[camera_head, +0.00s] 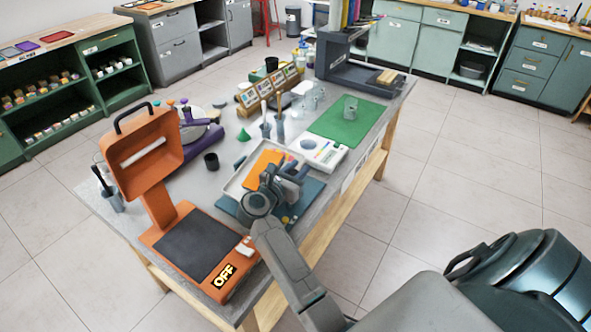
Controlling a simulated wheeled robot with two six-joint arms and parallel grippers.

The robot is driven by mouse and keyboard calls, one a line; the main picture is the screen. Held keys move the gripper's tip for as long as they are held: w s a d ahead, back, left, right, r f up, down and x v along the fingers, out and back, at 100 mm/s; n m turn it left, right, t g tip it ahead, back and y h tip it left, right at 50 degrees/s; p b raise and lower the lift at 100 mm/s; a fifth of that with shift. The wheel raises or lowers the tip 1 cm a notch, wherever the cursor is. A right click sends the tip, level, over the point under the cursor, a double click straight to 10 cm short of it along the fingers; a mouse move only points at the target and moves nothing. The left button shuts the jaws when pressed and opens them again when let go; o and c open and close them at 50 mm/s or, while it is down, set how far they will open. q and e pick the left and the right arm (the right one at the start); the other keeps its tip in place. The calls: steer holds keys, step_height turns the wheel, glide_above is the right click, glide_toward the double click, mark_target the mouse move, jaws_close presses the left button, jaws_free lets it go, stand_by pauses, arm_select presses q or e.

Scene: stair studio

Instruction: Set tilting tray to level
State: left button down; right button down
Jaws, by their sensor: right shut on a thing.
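The tilting tray (235,181) is a shallow white-rimmed tray with an orange piece (262,166) in it. It sits over a dark teal base (310,190) at the near right part of the workbench. My right gripper (285,178) is at the tray's near right side, shut on it. The gripper and wrist hide the tray's near part and the exact grip. How far the tray tilts is hard to tell from here. My left gripper is not in view.
An orange device (160,160) with a dark plate and an OFF label stands left of the tray on the workbench (215,160). A white instrument (322,154) and green mat (350,118) lie behind the tray. Floor is clear on the right.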

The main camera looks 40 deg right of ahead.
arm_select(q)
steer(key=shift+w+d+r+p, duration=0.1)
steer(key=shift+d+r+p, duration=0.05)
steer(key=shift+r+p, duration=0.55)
arm_select(e)
steer(key=shift+w+d+f+g+y, duration=0.1)
steer(key=shift+w+d+g+y, duration=0.15)
steer(key=shift+d+y, duration=0.4)
steer(key=shift+w+d+g+y, duration=0.2)
steer(key=shift+d+y, duration=0.2)
steer(key=shift+y, duration=0.35)
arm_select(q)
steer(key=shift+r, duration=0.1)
arm_select(e)
steer(key=c, duration=1.1)
jaws_free()
